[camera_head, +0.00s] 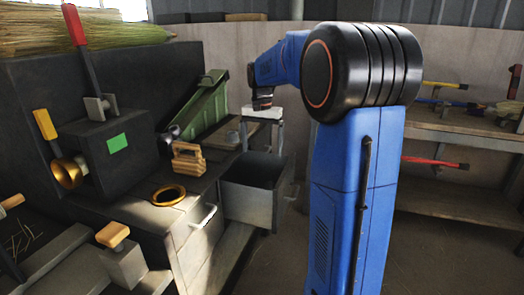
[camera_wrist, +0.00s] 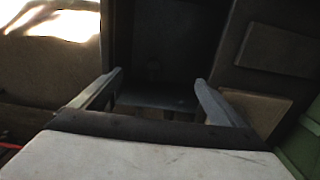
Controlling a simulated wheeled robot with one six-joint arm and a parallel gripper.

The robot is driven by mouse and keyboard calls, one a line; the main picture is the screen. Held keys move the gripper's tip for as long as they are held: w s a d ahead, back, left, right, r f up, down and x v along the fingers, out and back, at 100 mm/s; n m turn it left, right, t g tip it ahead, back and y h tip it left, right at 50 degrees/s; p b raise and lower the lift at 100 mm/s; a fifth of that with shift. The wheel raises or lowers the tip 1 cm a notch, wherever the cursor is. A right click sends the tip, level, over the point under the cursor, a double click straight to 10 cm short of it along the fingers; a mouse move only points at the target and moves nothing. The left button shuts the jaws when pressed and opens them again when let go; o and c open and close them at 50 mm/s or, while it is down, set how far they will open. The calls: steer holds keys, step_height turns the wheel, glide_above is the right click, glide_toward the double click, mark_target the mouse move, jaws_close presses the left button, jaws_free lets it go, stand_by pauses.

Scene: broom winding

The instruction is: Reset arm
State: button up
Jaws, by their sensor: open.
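The workbench at left bears a dark machine (camera_head: 118,165) with a red-handled lever (camera_head: 75,25), a wooden block tool (camera_head: 188,160), a brass ring (camera_head: 168,195) and a green tray (camera_head: 207,105). Broom straw (camera_head: 90,30) lies behind. Shelves (camera_head: 450,125) at right hold tools.

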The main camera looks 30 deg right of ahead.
stand_by(0.4)
steer(key=s+a+n+t, duration=0.1)
steer(key=s+a+n, duration=0.2)
steer(key=s+a, duration=0.4)
steer(key=s+a+n+t, duration=0.15)
steer(key=s+a, duration=0.35)
steer(key=s, duration=0.5)
steer(key=s+a+f+n+t, duration=0.1)
steer(key=s+a+f+n, duration=0.2)
steer(key=s, duration=0.4)
steer(key=s+a+f+n+t, duration=0.1)
steer(key=s+a+f+n, duration=0.2)
steer(key=s+f, duration=0.2)
steer(key=s, duration=0.3)
steer(key=shift+s+a, duration=0.1)
